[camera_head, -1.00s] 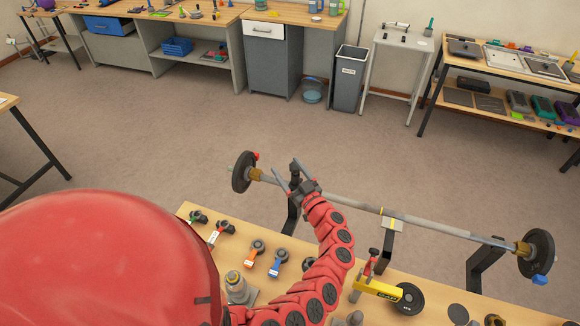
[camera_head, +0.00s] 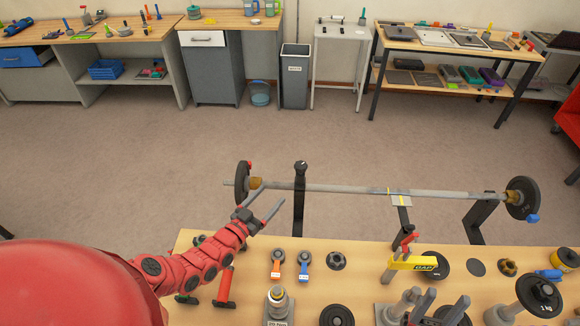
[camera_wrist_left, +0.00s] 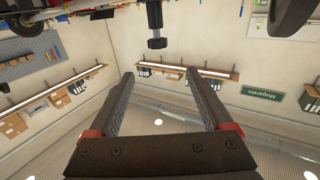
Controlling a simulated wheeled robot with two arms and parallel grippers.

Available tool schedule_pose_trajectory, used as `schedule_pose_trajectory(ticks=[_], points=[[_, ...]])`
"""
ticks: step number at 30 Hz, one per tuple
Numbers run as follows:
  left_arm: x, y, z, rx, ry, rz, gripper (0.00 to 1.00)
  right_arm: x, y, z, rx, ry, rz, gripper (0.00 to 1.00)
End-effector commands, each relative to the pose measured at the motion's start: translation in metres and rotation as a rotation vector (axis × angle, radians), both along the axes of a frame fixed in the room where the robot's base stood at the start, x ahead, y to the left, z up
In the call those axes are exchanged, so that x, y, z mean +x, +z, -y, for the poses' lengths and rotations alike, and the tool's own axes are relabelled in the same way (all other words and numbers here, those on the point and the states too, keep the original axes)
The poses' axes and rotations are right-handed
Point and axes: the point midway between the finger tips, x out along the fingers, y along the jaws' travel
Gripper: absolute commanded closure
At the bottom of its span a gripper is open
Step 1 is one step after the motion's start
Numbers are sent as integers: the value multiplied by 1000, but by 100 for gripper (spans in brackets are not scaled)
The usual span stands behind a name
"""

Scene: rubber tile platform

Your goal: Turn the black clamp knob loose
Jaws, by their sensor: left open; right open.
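A black knob-like head (camera_head: 301,166) tops the dark upright post by the bar's left part; I cannot tell for sure that it is the clamp knob. A dark post with a wider black end (camera_wrist_left: 157,43) also shows in the left wrist view, beyond the fingertips and apart from them. My left gripper (camera_head: 268,198) is open and empty, left of the post and below the bar's left end. It also shows in the left wrist view (camera_wrist_left: 158,75). My right gripper (camera_head: 443,300) seems to show as two grey fingers at the lower edge, open; its arm is hidden.
A barbell (camera_head: 345,188) rests on dark supports along the bench's far edge, with black end discs. The wooden bench (camera_head: 365,250) holds an orange-handled and a blue-handled part (camera_head: 304,265), a yellow tool (camera_head: 412,263) and several weights. Open floor lies beyond.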

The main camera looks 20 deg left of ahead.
Motion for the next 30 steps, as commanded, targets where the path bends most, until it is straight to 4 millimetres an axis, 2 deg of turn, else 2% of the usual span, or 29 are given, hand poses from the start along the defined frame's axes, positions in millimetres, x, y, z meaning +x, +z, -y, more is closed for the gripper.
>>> schedule_pose_trajectory(ticks=[8, 30], points=[[7, -5, 8, -4, -18, -11, 16, 0, -4, 0, 0, 0, 0, 50], [77, -2, 24, 3, -10, -3, 16, 0, -17, 0, 0, 0, 0, 50]])
